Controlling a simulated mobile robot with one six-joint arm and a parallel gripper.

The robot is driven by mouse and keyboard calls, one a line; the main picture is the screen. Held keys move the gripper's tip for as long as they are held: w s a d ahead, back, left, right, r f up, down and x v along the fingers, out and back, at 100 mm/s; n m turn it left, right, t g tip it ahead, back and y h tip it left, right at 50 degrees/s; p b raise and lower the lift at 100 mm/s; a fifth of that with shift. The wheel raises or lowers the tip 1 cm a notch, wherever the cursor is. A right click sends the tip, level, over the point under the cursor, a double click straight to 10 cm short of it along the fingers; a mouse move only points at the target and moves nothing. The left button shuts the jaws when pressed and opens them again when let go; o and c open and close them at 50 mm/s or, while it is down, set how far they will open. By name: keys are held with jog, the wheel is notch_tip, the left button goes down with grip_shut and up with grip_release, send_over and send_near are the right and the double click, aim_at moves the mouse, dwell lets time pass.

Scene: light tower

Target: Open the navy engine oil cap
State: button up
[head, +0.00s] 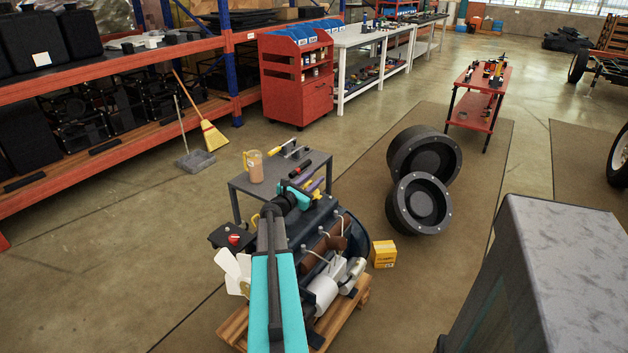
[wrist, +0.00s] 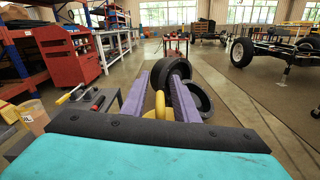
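The engine (head: 325,235) is a dark block on a wooden pallet, with a white fan (head: 236,272) at its left, in the head view. My teal and black arm covers part of its top. I cannot make out the navy oil cap in either view. My gripper (head: 314,186) is above the far end of the engine, near the grey table. In the wrist view its two purple fingers (wrist: 160,76) are well apart, pointing forward. A yellow part (wrist: 159,105) shows between them near their bases; I cannot tell what it is. Nothing is visibly clamped between the fingertips.
A grey table (head: 250,187) behind the engine holds a tan jug (head: 254,167) and tools. Two black wheel rims (head: 420,203) and a yellow box (head: 384,254) are on the floor to the right. A large grey block (head: 555,270) fills the lower right. Floor at left is mostly clear.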

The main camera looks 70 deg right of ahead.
jog(key=shift+c, duration=0.4)
grip_shut()
